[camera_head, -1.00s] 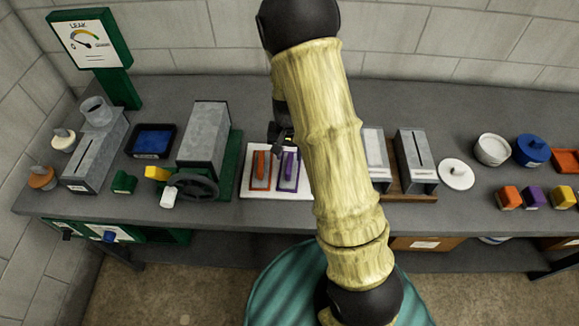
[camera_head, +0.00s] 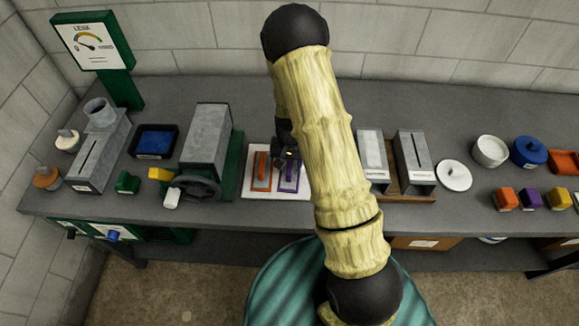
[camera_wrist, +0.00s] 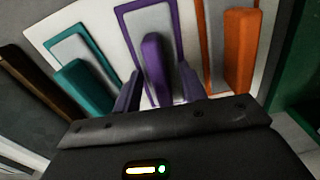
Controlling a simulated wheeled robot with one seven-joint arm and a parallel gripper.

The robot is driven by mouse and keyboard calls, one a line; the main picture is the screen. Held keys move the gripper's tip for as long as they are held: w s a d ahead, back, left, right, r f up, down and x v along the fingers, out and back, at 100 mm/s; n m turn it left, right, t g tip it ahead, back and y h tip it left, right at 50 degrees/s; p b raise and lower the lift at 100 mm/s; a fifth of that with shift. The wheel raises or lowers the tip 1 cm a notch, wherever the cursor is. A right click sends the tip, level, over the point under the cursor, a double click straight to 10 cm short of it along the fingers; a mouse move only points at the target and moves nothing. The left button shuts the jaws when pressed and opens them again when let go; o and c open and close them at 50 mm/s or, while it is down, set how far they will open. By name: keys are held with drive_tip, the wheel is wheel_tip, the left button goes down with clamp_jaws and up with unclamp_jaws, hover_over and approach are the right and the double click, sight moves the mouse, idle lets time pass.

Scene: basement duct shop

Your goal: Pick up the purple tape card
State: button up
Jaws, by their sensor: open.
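The purple tape card (camera_wrist: 156,68) stands up from a purple-outlined place on a white board (camera_wrist: 97,18), between a teal card (camera_wrist: 82,85) and an orange card (camera_wrist: 241,50) in the wrist view. In the head view the purple card (camera_head: 289,173) shows beside the orange one (camera_head: 262,167), and my arm hides the teal one. My gripper (camera_wrist: 158,88) is open, with one dark finger on each side of the purple card. I cannot tell whether the fingers touch it. In the head view my gripper (camera_head: 288,158) is low over the board, partly behind my arm.
Left of the board is a grey metal box (camera_head: 206,137) with a handwheel (camera_head: 193,187). Slotted grey boxes (camera_head: 414,160) stand close on the right. Further right are a white lidded dish (camera_head: 454,175) and coloured blocks (camera_head: 531,198). The back of the bench is clear.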

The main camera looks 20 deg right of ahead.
sight(290, 163)
drive_tip(key=shift+f, duration=0.2)
idle(0.4)
clamp_jaws()
drive_tip(key=shift+r, duration=0.15)
wheel_tip(290, 163, up, 10)
drive_tip(key=shift+f+b, duration=0.1)
drive_tip(key=shift+b, duration=0.95)
drive_tip(key=c, duration=0.8)
unclamp_jaws()
drive_tip(key=shift+c, duration=0.2)
